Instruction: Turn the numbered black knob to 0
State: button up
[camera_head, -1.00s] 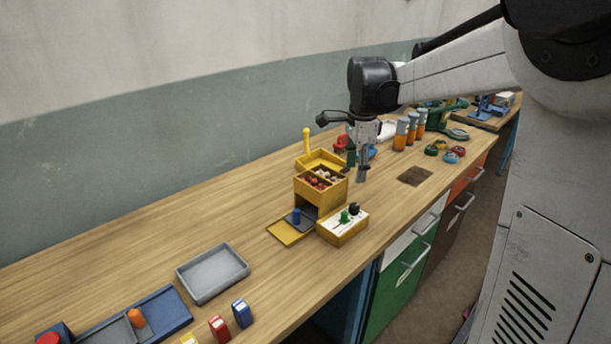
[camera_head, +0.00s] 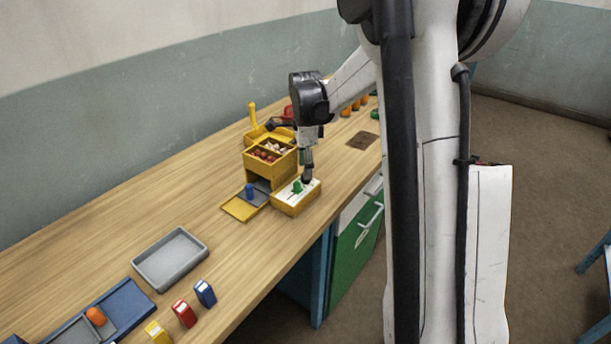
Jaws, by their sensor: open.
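A low yellow box (camera_head: 295,203) with a white top plate stands near the front edge of the bench. A green knob (camera_head: 297,186) stands on its plate. The black knob (camera_head: 306,181) is at the plate's right end, small and largely covered by my gripper. Its numbers are too small to read. My gripper (camera_head: 308,172) points straight down at the black knob, with its fingertips close over or around it. It is open. I cannot tell whether the fingers touch the knob.
A yellow drawer box (camera_head: 270,160) with red and pale pieces stands just behind, with a blue peg (camera_head: 249,191) on a tray beside it. A grey tray (camera_head: 170,258) and several small coloured boxes lie to the left. The bench between is clear.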

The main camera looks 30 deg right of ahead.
jog(key=shift+f, duration=1.8)
jog(key=shift+c, duration=0.3)
grip_shut()
jog(key=shift+n, duration=0.4)
